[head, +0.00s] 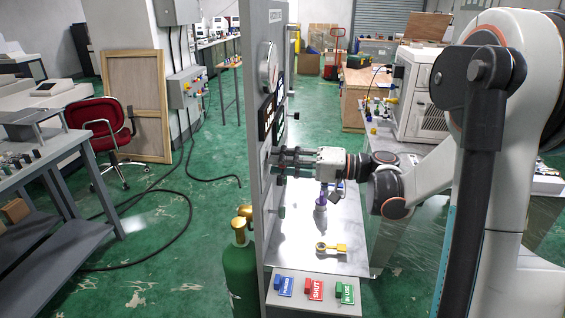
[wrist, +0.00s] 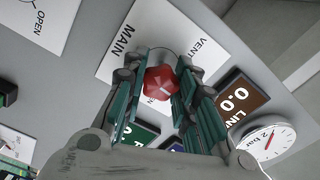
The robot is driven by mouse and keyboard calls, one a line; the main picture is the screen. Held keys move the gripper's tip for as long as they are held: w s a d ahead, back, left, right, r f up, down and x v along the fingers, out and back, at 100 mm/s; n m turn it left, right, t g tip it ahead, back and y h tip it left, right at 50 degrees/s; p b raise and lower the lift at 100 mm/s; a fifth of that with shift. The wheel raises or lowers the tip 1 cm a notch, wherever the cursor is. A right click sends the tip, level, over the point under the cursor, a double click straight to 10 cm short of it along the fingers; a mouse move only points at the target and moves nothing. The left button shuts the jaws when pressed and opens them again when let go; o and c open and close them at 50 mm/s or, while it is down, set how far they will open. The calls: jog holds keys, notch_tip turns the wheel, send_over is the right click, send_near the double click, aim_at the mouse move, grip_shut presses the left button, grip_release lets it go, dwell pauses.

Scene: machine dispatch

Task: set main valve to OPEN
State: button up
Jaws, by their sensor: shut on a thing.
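The main valve is a red knob (wrist: 160,84) with a pale mark on its face. It sits on a white plate (wrist: 118,62) lettered MAIN and VENT in the wrist view. My gripper (wrist: 161,90) has its green-padded fingers on both sides of the knob and is shut on it. In the head view my gripper (head: 280,161) reaches left to the tall grey panel (head: 262,215), and the knob is hidden there. Any OPEN lettering on this plate is hidden by my fingers or too small to make out.
Another white plate (wrist: 38,22) reads OPEN. A 0.0 display (wrist: 240,100) and a bar gauge (wrist: 268,142) are beside the valve. Below my arm, a shelf (head: 305,242) holds a purple-topped bottle (head: 320,213) and a yellow-tagged part (head: 335,248). A green cylinder (head: 240,275) stands left.

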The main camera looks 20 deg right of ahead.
jog(key=m, duration=0.5)
jog(key=shift+m, duration=0.3)
jog(key=m, duration=0.5)
jog(key=shift+m, duration=0.3)
jog(key=o, duration=1.1)
jog(key=shift+f, duration=0.1)
jog(key=shift+d, duration=0.1)
jog(key=v, duration=1.2)
